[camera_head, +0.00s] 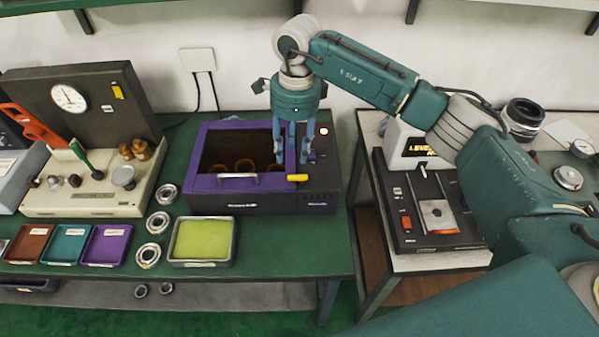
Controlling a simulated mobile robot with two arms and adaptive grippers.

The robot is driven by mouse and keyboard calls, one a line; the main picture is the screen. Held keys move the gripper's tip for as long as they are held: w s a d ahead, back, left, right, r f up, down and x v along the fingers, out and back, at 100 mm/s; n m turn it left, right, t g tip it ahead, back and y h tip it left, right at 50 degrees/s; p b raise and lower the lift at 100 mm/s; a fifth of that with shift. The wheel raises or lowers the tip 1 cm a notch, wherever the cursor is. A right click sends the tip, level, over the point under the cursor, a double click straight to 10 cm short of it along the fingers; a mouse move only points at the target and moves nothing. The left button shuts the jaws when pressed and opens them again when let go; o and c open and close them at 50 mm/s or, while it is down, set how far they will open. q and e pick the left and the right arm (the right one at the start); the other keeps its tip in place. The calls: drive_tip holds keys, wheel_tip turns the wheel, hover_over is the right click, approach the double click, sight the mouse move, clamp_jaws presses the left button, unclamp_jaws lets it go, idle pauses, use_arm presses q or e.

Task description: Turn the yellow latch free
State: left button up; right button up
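The yellow latch (298,178) is a short bar at the front edge of a dark box with a purple frame (200,184). It lies crosswise, just right of the box's front handle (238,176). My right gripper (292,160) points down over the box's right part, above and slightly behind the latch in the picture. Its two fingers are apart with nothing visible between them. Whether a fingertip touches the box cannot be told. My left gripper is not in view.
Several rings sit dimly inside the box (245,165). A tray with a yellow-green pad (203,240) and loose rings (158,222) lie in front and left. A gauge machine (95,190) stands left. A black device (430,212) stands on the right table, beyond a gap.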

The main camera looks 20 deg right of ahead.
sight(299, 177)
drive_tip(key=shift+h, duration=0.4)
drive_tip(key=f+p, duration=0.1)
drive_tip(key=f, duration=0.2)
drive_tip(key=d+f+p, duration=0.1)
drive_tip(key=f+p, duration=0.1)
drive_tip(key=f, duration=0.1)
drive_tip(key=d+f+p, duration=0.1)
drive_tip(key=f, duration=0.2)
drive_tip(key=shift+f, duration=0.1)
drive_tip(key=shift+w+a+f, duration=0.1)
drive_tip(key=shift+f, duration=0.4)
drive_tip(key=shift+c, duration=0.3)
clamp_jaws()
